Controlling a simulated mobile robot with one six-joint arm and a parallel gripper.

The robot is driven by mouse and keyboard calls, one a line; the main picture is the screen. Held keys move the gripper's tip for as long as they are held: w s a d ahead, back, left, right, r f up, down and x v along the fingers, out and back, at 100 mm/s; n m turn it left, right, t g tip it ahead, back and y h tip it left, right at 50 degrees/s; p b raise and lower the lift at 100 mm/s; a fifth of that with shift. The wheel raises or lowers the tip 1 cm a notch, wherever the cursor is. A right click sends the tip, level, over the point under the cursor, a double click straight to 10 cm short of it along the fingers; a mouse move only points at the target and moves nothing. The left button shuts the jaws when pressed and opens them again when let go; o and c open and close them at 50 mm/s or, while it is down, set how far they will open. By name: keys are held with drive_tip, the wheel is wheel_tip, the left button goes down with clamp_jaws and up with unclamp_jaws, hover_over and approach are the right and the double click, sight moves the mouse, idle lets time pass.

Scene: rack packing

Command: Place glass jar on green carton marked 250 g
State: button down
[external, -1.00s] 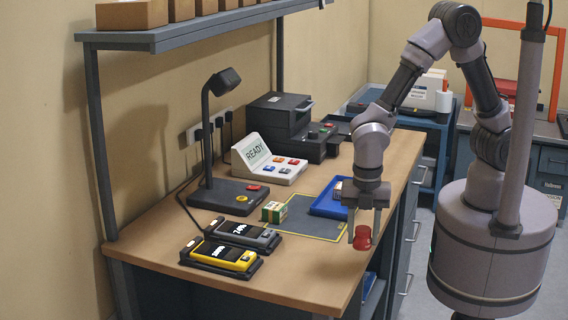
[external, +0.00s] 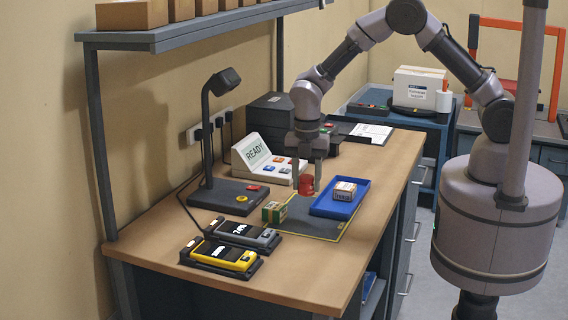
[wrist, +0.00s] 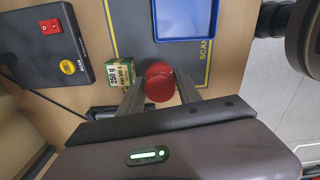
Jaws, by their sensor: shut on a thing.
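My gripper (external: 307,182) is shut on the red-lidded glass jar (external: 306,186) and holds it over the workbench, near the left edge of the blue tray. In the wrist view the jar's red lid (wrist: 160,82) shows between the two fingers (wrist: 160,88); its glass body is hidden below the lid. The green carton (external: 274,212) stands on the grey mat in front of the jar and to its left. In the wrist view the green carton (wrist: 121,73) is just left of the jar, apart from it, and its label reads 250 g.
The blue tray (external: 322,208) holds a small orange and white carton (external: 344,190). A lamp base (external: 228,197), a READY console (external: 268,163) and two handheld devices in cradles (external: 224,256) stand around the grey mat. The bench's front right is clear.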

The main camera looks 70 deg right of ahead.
drive_tip(key=w, duration=0.3)
drive_tip(key=w+a, duration=0.1)
drive_tip(key=w, duration=0.1)
drive_tip(key=w+f, duration=0.1)
drive_tip(key=w, duration=0.2)
drive_tip(key=shift+w+a, duration=0.15)
drive_tip(key=shift+w, duration=0.15)
wheel_tip(320, 180, down, 4)
drive_tip(key=shift+w+r+b, duration=0.1)
drive_tip(key=shift+r+b, duration=0.15)
drive_tip(key=shift+b, duration=0.5)
drive_tip(key=c, duration=0.8)
unclamp_jaws()
drive_tip(key=shift+f, duration=0.1)
